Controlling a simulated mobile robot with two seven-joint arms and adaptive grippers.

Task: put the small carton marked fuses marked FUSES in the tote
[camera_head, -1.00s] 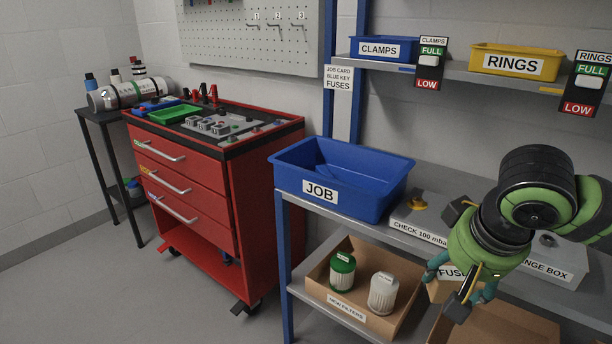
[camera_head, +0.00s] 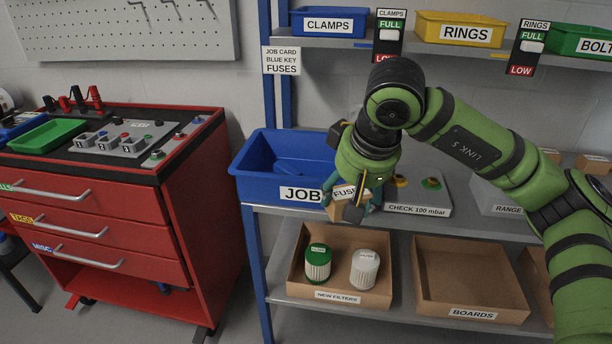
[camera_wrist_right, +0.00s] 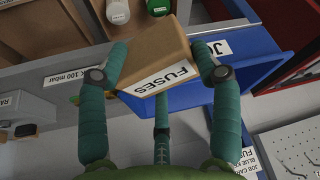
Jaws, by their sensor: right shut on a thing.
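The small brown carton marked FUSES (camera_head: 342,206) is held by my right gripper (camera_head: 350,200) at the right front corner of the blue tote marked JOB (camera_head: 262,188). In the right wrist view the carton (camera_wrist_right: 155,58) sits between the teal fingers of my right gripper (camera_wrist_right: 163,72), with the tote (camera_wrist_right: 260,72) behind it and to the right. The carton overlaps the tote's front wall in the head view; its exact height above the shelf is hard to tell. A blue item (camera_head: 290,168) shows inside the tote. My left gripper is not in view.
A box marked CHECK 100 mbar (camera_head: 420,209) stands right of the tote. Below are a NEW FILTERS box (camera_head: 338,298) with two filters and an empty BOARDS box (camera_head: 470,285). CLAMPS (camera_head: 328,24) and RINGS bins (camera_head: 461,30) are above. A red tool cabinet (camera_head: 190,220) stands at left.

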